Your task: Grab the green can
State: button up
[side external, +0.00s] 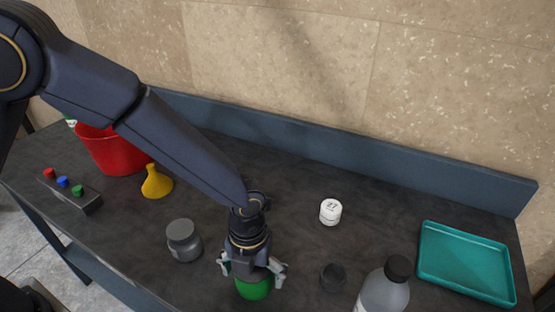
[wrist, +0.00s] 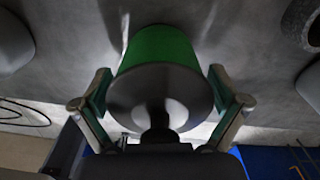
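The green can (side external: 254,288) stands on the dark table near its front edge, directly below my gripper (side external: 252,272). In the wrist view the green can (wrist: 160,46) shows its green side and a round grey end facing the camera. My gripper (wrist: 160,98) has its fingers spread, one on each side of the can. The fingers are close to the can's sides, and I see no clear grip on it. In the side view the gripper hides the can's upper part.
A grey jar (side external: 184,241) stands left of the can and a small dark cup (side external: 333,278) right of it. A grey bottle (side external: 383,292), white container (side external: 330,211), teal tray (side external: 465,264), yellow funnel (side external: 157,183), red bucket (side external: 112,152) and button box (side external: 72,190) are farther away.

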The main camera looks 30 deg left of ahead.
jog(key=c, duration=1.1)
jog(key=shift+r, duration=0.1)
jog(key=shift+c, duration=0.2)
